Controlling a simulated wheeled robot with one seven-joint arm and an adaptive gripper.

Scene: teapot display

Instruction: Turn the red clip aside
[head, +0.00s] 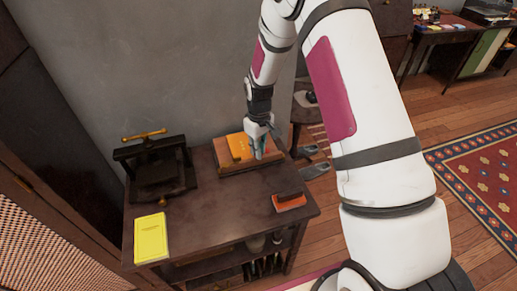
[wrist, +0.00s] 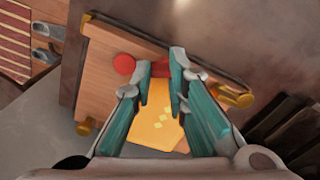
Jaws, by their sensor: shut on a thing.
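A wooden board (wrist: 100,75) with brass knobs at its corners lies on the dark table, with an orange sheet (wrist: 152,125) bearing small yellow diamonds on it. In the wrist view the red clip (wrist: 162,70) shows at the board's edge, between and beside the fingertips. A round red knob (wrist: 123,64) sits just left of it. My gripper (wrist: 161,66), with teal fingers, is shut on the red clip; the tips partly hide it. In the head view my gripper (head: 259,153) is over the right part of the board (head: 222,161), and the clip cannot be made out.
On the dark table (head: 200,215) stand a black press (head: 160,170) at left, a yellow book (head: 151,238) at the front left and an orange-red block with a dark top (head: 289,203) at the front right. The table's middle is clear. A grey wall rises behind.

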